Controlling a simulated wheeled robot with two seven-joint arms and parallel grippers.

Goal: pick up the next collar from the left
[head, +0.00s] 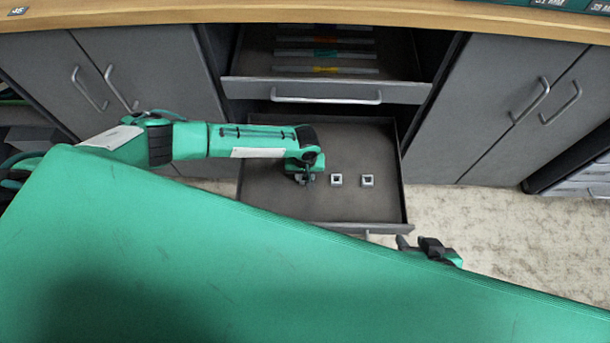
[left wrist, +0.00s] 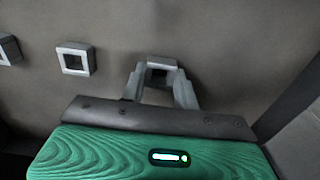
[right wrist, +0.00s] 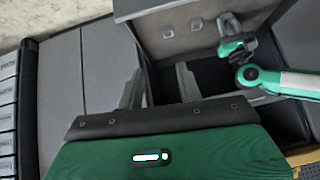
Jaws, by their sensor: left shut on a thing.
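Three small grey square collars are in the open lower drawer (head: 290,205). In the left wrist view my left gripper (left wrist: 160,82) is shut on one collar (left wrist: 158,64), with a finger at each side of it. In the head view my left gripper (head: 305,179) mostly hides that collar. The middle collar (head: 336,180) and the right collar (head: 367,180) stand free to its right; they also show in the left wrist view (left wrist: 75,59) (left wrist: 7,49). My right gripper (head: 428,248) is open and empty, outside the drawer's front right corner (right wrist: 158,88).
A drawer above (head: 330,92) is partly open and holds flat trays with coloured marks. Grey cabinet doors (head: 130,75) flank the drawers under a wooden counter (head: 300,13). Pale carpet (head: 470,215) lies clear to the right.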

